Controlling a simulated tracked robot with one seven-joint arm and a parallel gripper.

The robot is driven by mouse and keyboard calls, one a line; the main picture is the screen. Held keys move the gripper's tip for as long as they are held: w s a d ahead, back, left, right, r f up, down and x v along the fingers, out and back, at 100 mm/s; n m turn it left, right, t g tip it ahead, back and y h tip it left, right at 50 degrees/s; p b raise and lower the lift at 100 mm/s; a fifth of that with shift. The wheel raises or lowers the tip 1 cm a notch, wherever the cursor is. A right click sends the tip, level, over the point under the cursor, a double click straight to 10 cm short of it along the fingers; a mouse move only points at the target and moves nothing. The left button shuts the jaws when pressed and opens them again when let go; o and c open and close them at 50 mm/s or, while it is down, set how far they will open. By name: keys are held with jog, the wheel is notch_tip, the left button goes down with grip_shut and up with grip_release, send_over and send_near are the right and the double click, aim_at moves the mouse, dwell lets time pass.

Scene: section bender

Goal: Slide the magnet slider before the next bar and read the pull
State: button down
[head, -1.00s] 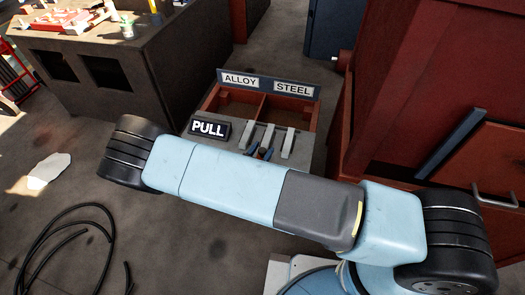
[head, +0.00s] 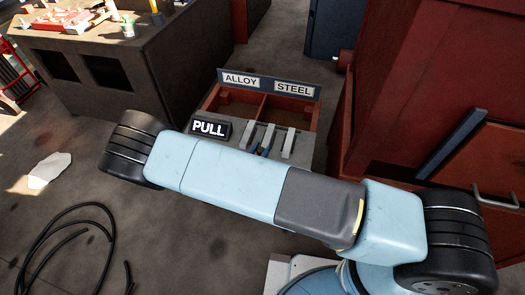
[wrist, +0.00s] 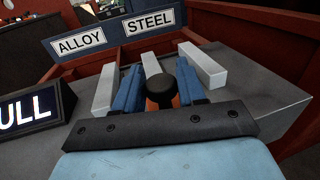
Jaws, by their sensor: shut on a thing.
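Three pale bars lie side by side on a grey bench top: the left bar (wrist: 104,90), the middle bar (wrist: 150,65) and the right bar (wrist: 203,66). They also show in the head view, with the right bar (head: 288,143) clearest. My gripper (wrist: 160,72) is shut on a round black knob (wrist: 160,90), which I take to be the magnet slider's handle. One blue finger is on each side of it. The knob stands in front of the near end of the middle bar. The slider's lower part is hidden. The PULL display (head: 209,128) shows only its word; no number is readable.
Behind the bars is a red two-part bin (head: 264,108) under a board marked ALLOY and STEEL (head: 268,83). A large red cabinet (head: 420,90) stands close on the right. A dark workbench (head: 100,65) is at the upper left, with black hose (head: 75,235) on the floor.

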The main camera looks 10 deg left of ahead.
jog(key=c, duration=0.7)
grip_release()
jog(key=shift+c, duration=0.2)
jog(key=v, duration=1.3)
jog(key=shift+s+a, duration=0.15)
jog(key=shift+s, duration=0.25)
